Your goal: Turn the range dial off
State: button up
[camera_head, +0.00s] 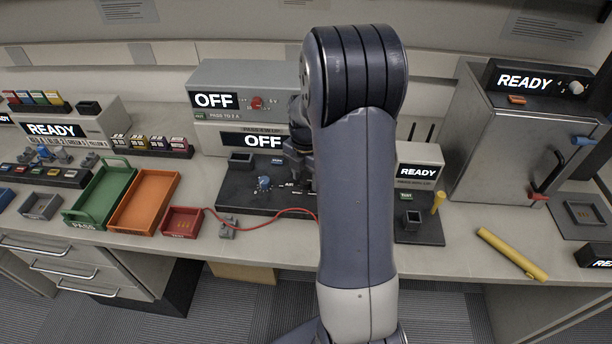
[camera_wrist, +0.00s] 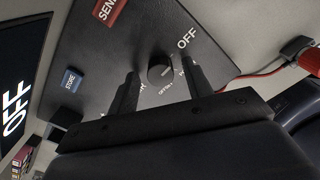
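The range dial (camera_wrist: 161,71) is a dark round knob on the dark sloped panel (camera_wrist: 150,30) in the wrist view, with OFF and other small labels around it. My gripper (camera_wrist: 158,76) has its two dark fingers apart, one on each side of the dial. I cannot tell whether they touch it. In the head view my arm hides most of the gripper and the right part of the panel (camera_head: 235,198). The display (camera_head: 262,140) above the panel reads OFF.
A blue STORE button (camera_wrist: 72,80) and a red SEND button (camera_wrist: 108,11) sit near the dial. A red lead (camera_head: 265,220) crosses the bench front. Orange (camera_head: 146,201) and green (camera_head: 100,195) trays stand left. A yellow rod (camera_head: 512,254) lies right.

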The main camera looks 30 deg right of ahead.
aim_at(306, 180)
notch_tip(306, 180, up, 11)
dwell(0.7)
jog(key=shift+f, duration=0.15)
notch_tip(306, 180, down, 11)
jog(key=shift+r, duration=0.1)
dwell(0.3)
jog(key=shift+m, duration=0.3)
jog(key=shift+r, duration=0.1)
